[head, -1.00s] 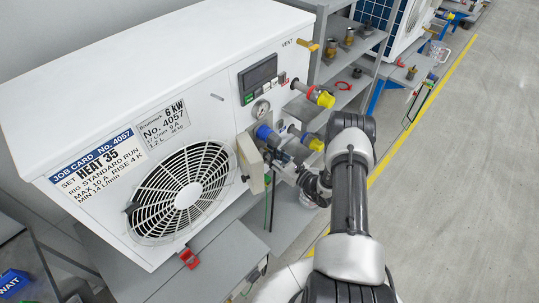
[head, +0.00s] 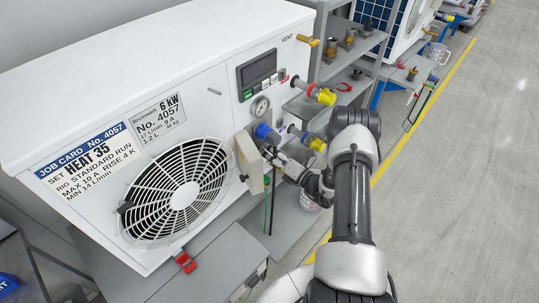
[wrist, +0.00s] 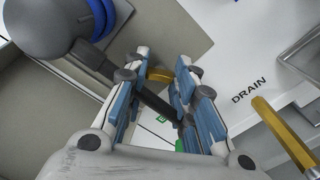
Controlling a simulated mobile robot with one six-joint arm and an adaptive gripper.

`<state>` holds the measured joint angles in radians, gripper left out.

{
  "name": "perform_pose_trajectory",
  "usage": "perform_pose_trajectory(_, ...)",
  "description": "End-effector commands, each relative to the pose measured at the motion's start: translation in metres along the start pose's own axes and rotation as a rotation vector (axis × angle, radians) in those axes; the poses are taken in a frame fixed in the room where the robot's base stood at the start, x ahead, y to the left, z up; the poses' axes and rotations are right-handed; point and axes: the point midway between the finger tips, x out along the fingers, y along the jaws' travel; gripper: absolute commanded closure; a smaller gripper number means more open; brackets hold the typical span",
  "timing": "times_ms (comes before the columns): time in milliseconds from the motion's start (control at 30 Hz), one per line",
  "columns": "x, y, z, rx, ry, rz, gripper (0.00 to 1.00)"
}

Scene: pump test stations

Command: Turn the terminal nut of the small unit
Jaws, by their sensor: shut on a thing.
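The small unit (head: 225,110) is the white 6 kW box with a round fan grille, filling the left of the head view. My gripper (wrist: 161,72) is at its lower right front corner, among the pipe fittings. In the wrist view its two blue-padded fingers close around a small brass-coloured piece, which looks like the terminal nut (wrist: 160,75); the fingers hide its sides. A dark bar (wrist: 158,103) crosses the gap between the fingers. In the head view my gripper is small and partly covered by my arm, and the nut cannot be made out.
A dark round fitting (wrist: 45,28) with a blue ring is close to the left finger. A brass handle (wrist: 285,138) by the DRAIN label is at the right. Yellow-capped fittings (head: 324,96) project from the unit. Grey shelves (head: 345,65) stand behind; open floor (head: 460,180) lies right.

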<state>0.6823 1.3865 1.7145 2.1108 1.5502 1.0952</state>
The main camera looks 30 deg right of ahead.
Motion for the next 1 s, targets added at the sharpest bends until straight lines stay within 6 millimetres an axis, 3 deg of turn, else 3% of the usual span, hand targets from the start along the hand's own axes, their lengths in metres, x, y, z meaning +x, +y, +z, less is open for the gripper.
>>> perform_pose_trajectory(500,-0.0001,-0.0016,-0.0009,0.373,0.001,-0.001,0.99)
perform_pose_trajectory(1000,0.0,-0.0016,-0.0009,0.463,0.001,-0.001,0.99)
